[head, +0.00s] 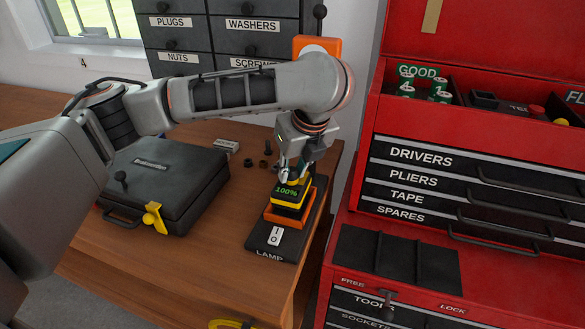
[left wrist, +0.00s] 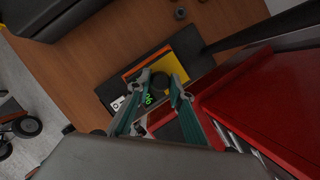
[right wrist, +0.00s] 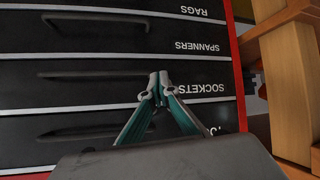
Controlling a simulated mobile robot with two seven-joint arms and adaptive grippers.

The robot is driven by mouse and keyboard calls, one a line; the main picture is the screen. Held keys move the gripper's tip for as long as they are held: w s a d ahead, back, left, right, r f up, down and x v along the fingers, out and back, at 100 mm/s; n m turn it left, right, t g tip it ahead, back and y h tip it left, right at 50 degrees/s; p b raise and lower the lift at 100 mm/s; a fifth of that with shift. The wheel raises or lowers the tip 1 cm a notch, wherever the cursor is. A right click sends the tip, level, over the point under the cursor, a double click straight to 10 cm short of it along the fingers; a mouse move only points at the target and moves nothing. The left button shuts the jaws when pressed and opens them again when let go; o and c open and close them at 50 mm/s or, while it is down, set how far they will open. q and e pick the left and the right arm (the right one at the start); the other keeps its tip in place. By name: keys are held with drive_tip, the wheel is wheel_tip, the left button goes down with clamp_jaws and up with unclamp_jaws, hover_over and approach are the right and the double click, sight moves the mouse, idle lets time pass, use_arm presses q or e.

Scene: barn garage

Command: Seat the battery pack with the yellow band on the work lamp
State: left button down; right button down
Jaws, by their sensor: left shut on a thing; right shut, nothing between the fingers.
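The battery pack (head: 291,197) is black with a yellow band and shows a green 100%. My left gripper (head: 289,174) is shut on its top and points down; in the left wrist view the fingers (left wrist: 160,84) stand either side of its dark top. The pack is over the orange part (head: 283,217) of the work lamp, whose black base (head: 262,248) has a white switch and the label LAMP. I cannot tell whether the pack touches the lamp or is fully seated. My right gripper (right wrist: 158,84) is shut and empty in front of the drawers.
A black case (head: 165,170) with a yellow latch lies left of the lamp on the wooden bench (head: 140,262). Small dark parts (head: 266,160) lie behind the lamp. The red tool chest (head: 455,185) stands close on the right, with GOOD batteries (head: 437,88) on top.

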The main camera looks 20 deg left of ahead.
use_arm(q)
drive_tip(key=shift+f, duration=0.2)
drive_tip(key=shift+r, duration=0.1)
use_arm(e)
drive_tip(key=shift+w+a+r, duration=0.35)
drive_tip(key=shift+w+r, duration=0.2)
drive_tip(key=shift+r, duration=0.2)
drive_tip(key=shift+d+f, duration=0.1)
drive_tip(key=shift+s+d+f, duration=0.1)
drive_tip(key=shift+s+f, duration=0.05)
drive_tip(key=shift+s, duration=0.05)
use_arm(q)
drive_tip(key=shift+p, duration=0.3)
drive_tip(key=shift+a+p, duration=0.1)
drive_tip(key=shift+p, duration=0.7)
use_arm(e)
drive_tip(key=shift+r, duration=1.1)
drive_tip(key=shift+f, duration=0.1)
use_arm(q)
drive_tip(key=shift+r+p, duration=0.1)
drive_tip(key=shift+p, duration=0.35)
use_arm(e)
drive_tip(key=shift+s+r, duration=0.1)
drive_tip(key=shift+r, duration=0.15)
